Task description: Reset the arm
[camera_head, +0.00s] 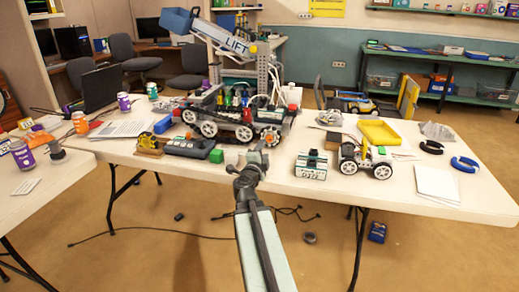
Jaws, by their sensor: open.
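My arm reaches up from the bottom middle of the head view. My gripper (254,160) is at its far end, at the front edge of the white table (310,190). The jaws are open and small in the picture. I see nothing held between them. A small green block on a dark part (216,156) lies just left of the gripper on the table. A small teal-and-white device (311,166) stands to its right.
A large wheeled robot with a lift (235,110) stands behind the gripper. A small white-wheeled car (366,160), a yellow tray (379,132) and white paper (437,184) are at right. A second table (60,185) with cans is at left. Cables (160,232) lie on the floor.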

